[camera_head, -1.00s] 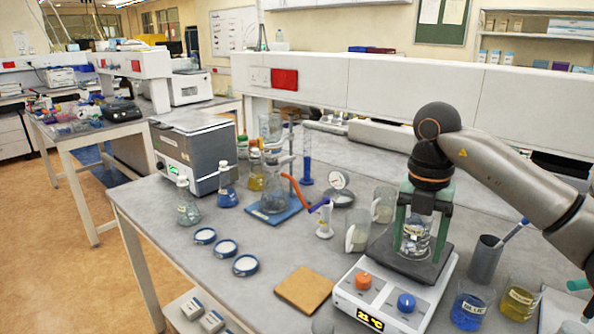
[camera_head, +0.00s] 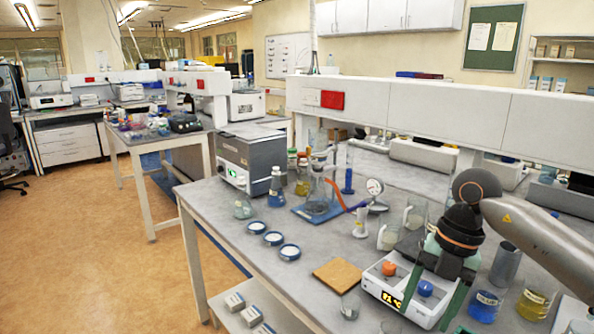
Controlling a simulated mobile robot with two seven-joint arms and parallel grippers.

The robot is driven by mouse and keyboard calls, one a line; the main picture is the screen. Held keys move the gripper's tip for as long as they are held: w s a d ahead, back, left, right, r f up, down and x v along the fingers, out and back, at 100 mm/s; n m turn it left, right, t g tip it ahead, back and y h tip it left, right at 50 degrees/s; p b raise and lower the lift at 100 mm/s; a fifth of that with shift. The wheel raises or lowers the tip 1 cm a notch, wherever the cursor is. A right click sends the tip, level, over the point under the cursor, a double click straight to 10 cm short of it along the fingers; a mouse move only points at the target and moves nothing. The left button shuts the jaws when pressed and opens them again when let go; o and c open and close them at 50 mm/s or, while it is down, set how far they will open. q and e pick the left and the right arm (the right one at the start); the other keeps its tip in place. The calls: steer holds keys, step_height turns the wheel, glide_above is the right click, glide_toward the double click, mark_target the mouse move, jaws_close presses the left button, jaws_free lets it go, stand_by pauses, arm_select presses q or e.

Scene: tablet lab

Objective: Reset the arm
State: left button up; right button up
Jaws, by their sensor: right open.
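My right gripper (camera_head: 430,308) is in the lower right of the head view. Its green fingers are apart and point down, in front of the white hot plate (camera_head: 388,292), with no object seen held between them. The arm comes in from the right edge. The hot plate has an orange knob, a blue knob and a lit display. The gripper covers much of its dark top, and I cannot see the glass beaker there. My left gripper is not in view.
A blue-liquid beaker (camera_head: 484,304), a yellow-liquid beaker (camera_head: 533,302) and a grey cup (camera_head: 505,265) stand right of the gripper. Open floor (camera_head: 100,240) is at left.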

steer(key=s+a+f+m+t+y, duration=0.1)
steer(key=s+a+m+t+y, duration=0.15)
steer(key=a+y, duration=0.8)
steer(key=s+a+f+m+t+y, duration=0.1)
steer(key=s+a+m+t+y, duration=0.15)
steer(key=a+y, duration=0.8)
steer(key=w+d+f+m+t+h, duration=0.1)
steer(key=d+f+m+t+h, duration=0.45)
steer(key=f+m+h, duration=0.3)
steer(key=d+f+m+t+h, duration=0.4)
steer(key=f+m+t+h, duration=0.3)
steer(key=m, duration=0.3)
steer(key=s+d+f+m+g+h, duration=0.2)
steer(key=s+d+f+g, duration=0.1)
steer(key=s+f, duration=0.5)
steer(key=s+d+f+m+g+h, duration=0.2)
steer(key=s+d+f+g+h, duration=0.1)
steer(key=s+f, duration=0.4)
step_height(320, 180, down, 2)
steer(key=shift+s+d+f+m+g+h+p, duration=0.2)
steer(key=shift+s+d+m+g+h+p, duration=0.2)
steer(key=shift+g, duration=0.35)
